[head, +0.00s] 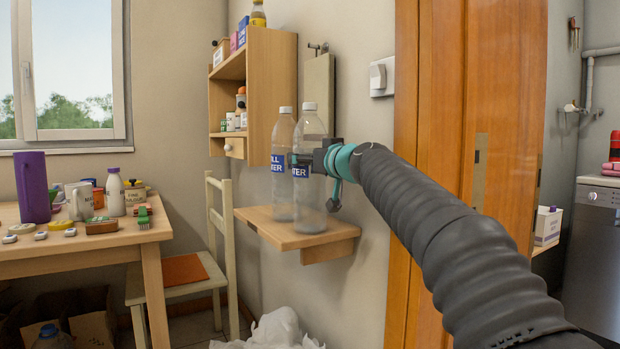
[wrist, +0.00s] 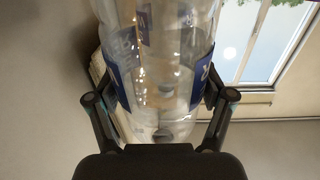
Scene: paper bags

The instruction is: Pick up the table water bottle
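Two clear water bottles with blue labels stand upright on a small wooden wall shelf (head: 285,233). My gripper (head: 318,161) is at the label height of the nearer, right bottle (head: 312,195). In the wrist view this bottle (wrist: 160,75) fills the space between the two fingers of my gripper (wrist: 160,92), one finger on each side. The fingers are close to its sides, but I cannot tell whether they press on it. The other bottle (head: 283,150) stands just left and partly behind.
A wall cabinet (head: 262,95) hangs behind the bottles, and a door frame (head: 407,110) stands to the right. A chair (head: 180,275) and a cluttered table (head: 85,252) are at the left. Another large bottle (head: 50,338) is low down there. A white crumpled bag (head: 275,332) lies below the shelf.

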